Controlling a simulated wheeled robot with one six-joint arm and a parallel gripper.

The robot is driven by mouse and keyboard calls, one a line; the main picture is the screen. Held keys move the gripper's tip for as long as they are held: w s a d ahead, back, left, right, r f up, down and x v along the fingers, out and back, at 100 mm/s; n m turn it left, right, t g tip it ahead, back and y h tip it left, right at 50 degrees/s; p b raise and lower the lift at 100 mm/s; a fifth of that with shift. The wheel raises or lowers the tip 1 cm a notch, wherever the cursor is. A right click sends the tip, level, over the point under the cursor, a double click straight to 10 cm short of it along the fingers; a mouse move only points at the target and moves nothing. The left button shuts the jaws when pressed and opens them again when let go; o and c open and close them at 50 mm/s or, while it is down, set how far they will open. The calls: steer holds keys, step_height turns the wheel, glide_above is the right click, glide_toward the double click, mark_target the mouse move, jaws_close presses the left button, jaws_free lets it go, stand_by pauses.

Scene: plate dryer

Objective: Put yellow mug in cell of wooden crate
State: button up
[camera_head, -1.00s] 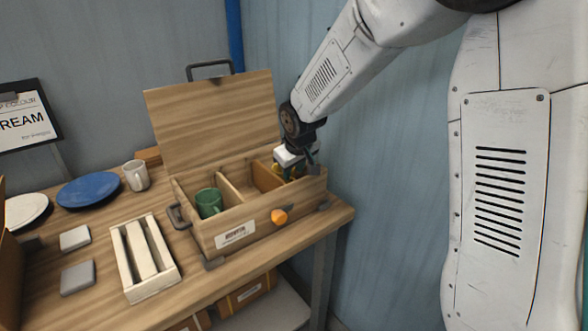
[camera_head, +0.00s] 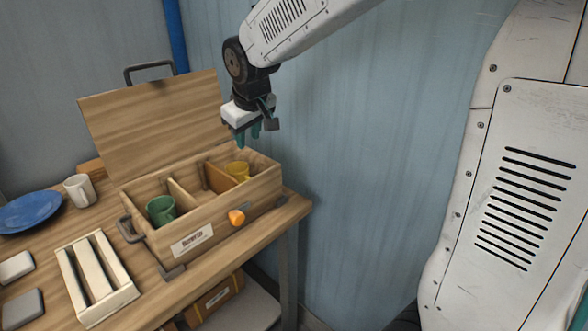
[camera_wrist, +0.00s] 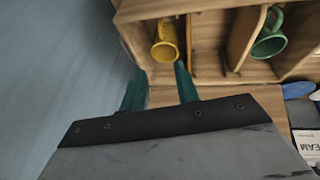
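The yellow mug (camera_head: 237,171) sits in the right end cell of the open wooden crate (camera_head: 225,217). It also shows in the wrist view (camera_wrist: 165,42), inside the cell with its handle visible. My gripper (camera_head: 247,138) is above the crate's right end, apart from the mug. Its teal fingers are spread with nothing between them; they also show in the wrist view (camera_wrist: 160,88). A green mug (camera_head: 161,210) stands in the crate's left cell, and it shows in the wrist view (camera_wrist: 269,42).
The crate's raised lid (camera_head: 155,125) stands behind it. A white rack (camera_head: 97,279), a white mug (camera_head: 80,191) and a blue plate (camera_head: 30,212) are to the left. Middle cells look empty.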

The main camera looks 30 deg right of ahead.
steer(key=s+d+m+g, duration=0.2)
steer(key=s, duration=1.4)
steer(key=s+d+m+g, duration=0.1)
steer(key=s+m, duration=0.1)
steer(key=s, duration=1.5)
steer(key=shift+d+f+g+y, duration=0.25)
steer(key=shift+d+g+y, duration=0.05)
steer(key=shift+d+g, duration=0.1)
